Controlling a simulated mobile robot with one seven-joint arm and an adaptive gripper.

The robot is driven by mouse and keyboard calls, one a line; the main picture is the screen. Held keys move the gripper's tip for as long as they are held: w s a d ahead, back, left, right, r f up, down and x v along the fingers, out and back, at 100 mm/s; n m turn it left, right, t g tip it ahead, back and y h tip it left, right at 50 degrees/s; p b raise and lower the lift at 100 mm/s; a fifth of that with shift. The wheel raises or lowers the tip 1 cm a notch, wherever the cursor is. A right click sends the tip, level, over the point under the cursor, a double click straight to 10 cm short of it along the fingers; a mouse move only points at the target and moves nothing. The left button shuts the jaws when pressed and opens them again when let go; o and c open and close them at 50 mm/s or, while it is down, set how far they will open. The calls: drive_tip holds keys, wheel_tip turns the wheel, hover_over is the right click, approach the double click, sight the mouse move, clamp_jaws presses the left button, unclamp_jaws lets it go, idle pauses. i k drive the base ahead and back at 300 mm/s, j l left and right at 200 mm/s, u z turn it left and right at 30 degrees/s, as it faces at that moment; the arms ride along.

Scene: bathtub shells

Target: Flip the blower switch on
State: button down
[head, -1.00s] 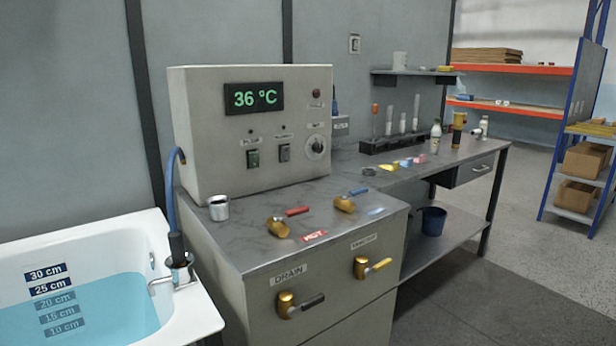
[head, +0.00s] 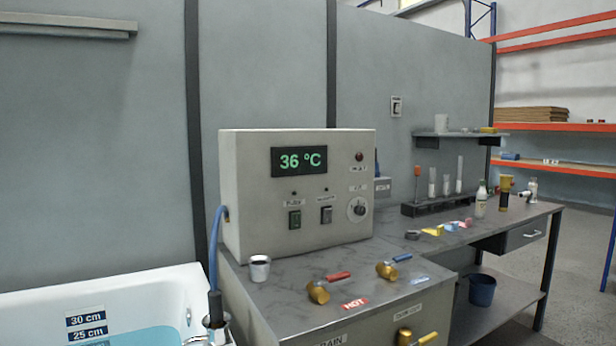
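A grey control box (head: 297,195) stands on the metal counter and shows 36 °C on its green display (head: 299,161). Two rocker switches sit on its front: a green one (head: 295,219) on the left and a dark grey one (head: 326,214) on the right. Each has a small label and a dark indicator lamp above it. The labels are too small to read, so I cannot tell which is the blower switch, nor the position of either rocker. A round knob (head: 357,209) and a dark red lamp (head: 359,156) are to their right. My gripper is not in view.
A metal cup (head: 260,268), a red-handled valve (head: 320,291) and a blue-handled valve (head: 387,270) stand on the counter before the box. A bathtub (head: 150,285) with a blue hose (head: 214,245) beside it is at left. A wall switch (head: 396,106) is behind. A workbench extends right.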

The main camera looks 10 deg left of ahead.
sight(327, 213)
drive_tip(key=i+j+z, duration=0.1)
drive_tip(key=i+z, duration=0.25)
drive_tip(key=i+j+z, duration=0.15)
drive_tip(key=z, duration=0.2)
drive_tip(key=i+j+z, duration=0.3)
drive_tip(key=k+l, duration=0.05)
drive_tip(key=k, duration=0.05)
